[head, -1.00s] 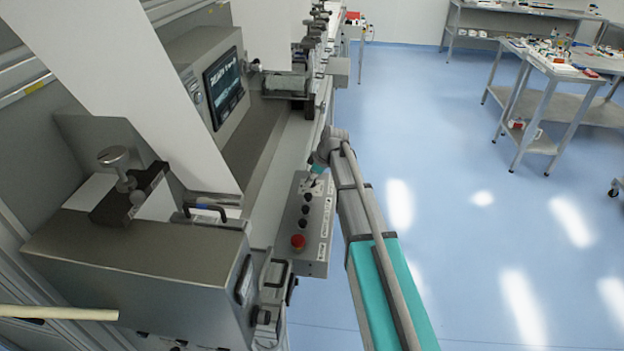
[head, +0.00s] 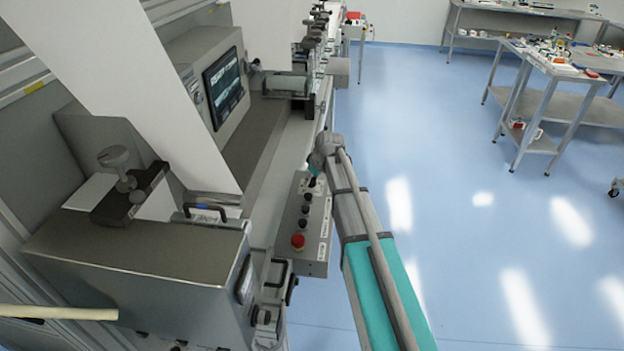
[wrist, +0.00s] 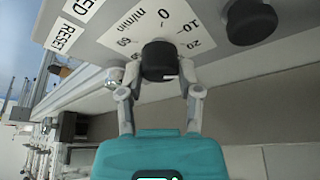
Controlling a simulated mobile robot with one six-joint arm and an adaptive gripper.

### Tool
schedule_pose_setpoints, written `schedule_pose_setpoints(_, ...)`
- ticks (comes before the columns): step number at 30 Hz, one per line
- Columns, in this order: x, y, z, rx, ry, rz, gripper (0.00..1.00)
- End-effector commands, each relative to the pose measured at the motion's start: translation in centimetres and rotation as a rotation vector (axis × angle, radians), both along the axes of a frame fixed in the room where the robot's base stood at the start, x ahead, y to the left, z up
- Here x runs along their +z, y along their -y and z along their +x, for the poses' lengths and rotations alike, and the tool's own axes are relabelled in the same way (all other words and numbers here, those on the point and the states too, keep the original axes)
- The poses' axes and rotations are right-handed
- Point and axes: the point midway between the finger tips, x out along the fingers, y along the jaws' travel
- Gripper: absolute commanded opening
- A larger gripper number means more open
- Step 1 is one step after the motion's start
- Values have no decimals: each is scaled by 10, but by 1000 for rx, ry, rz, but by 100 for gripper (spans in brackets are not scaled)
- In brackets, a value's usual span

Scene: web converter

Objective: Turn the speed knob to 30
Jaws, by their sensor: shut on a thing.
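The speed knob (wrist: 158,60) is a black round knob on a grey panel in the wrist view. Its dial label (wrist: 150,28) reads m/min, with 0, 10, 20, 50 and 60 visible; the rest is hidden behind the knob and fingers. A small white mark on the knob's rim faces toward my gripper, away from the 0. My gripper (wrist: 158,88) is shut on the knob, one finger on each side. In the head view, the control panel (head: 320,240) stands beside my wrist, and my gripper (head: 314,178) is at its far end, small and partly hidden.
A second black knob (wrist: 250,20) sits close by on the panel. A red button (head: 298,241) and several black knobs line the panel. A screen (head: 224,86) stands on the machine at left. Blue floor (head: 450,200) to the right is clear.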

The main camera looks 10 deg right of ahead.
Motion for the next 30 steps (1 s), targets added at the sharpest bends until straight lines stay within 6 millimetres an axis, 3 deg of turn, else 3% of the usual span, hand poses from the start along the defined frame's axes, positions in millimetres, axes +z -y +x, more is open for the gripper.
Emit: schedule_pose_setpoints(30,0,-3,-1,-831,-3,0,0)
